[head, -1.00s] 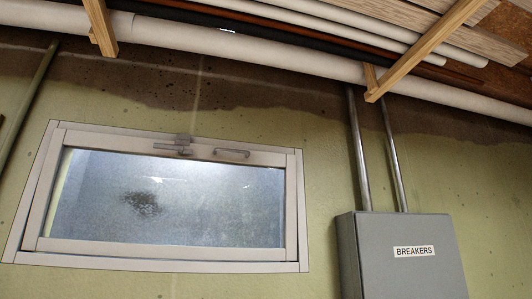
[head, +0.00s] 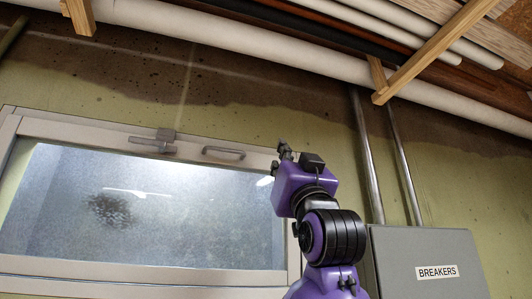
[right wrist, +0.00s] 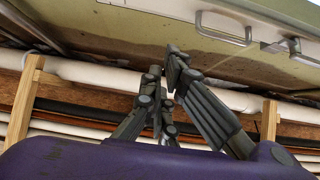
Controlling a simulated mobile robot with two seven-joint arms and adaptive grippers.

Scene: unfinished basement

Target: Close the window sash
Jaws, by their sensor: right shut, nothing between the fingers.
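The window sash (head: 80,130) is a pale beige rail frame around frosted glass (head: 180,215) with a dark smudge. A grey latch (head: 160,141) and a pull handle (head: 223,153) sit on its top rail. I cannot tell how far the sash stands from its frame. My right gripper (head: 283,150) is near the sash's upper right corner, right of the handle; contact cannot be told. In the right wrist view its dark fingers (right wrist: 166,68) are together and empty, with the handle (right wrist: 224,29) and latch (right wrist: 285,46) beyond, apart from them. My left gripper is not seen.
A grey breaker box (head: 425,262) is on the wall right of my right arm, with metal conduits (head: 405,165) rising from it. A white pipe (head: 260,45) and wooden braces (head: 430,55) cross above. The green wall between window and pipe is clear.

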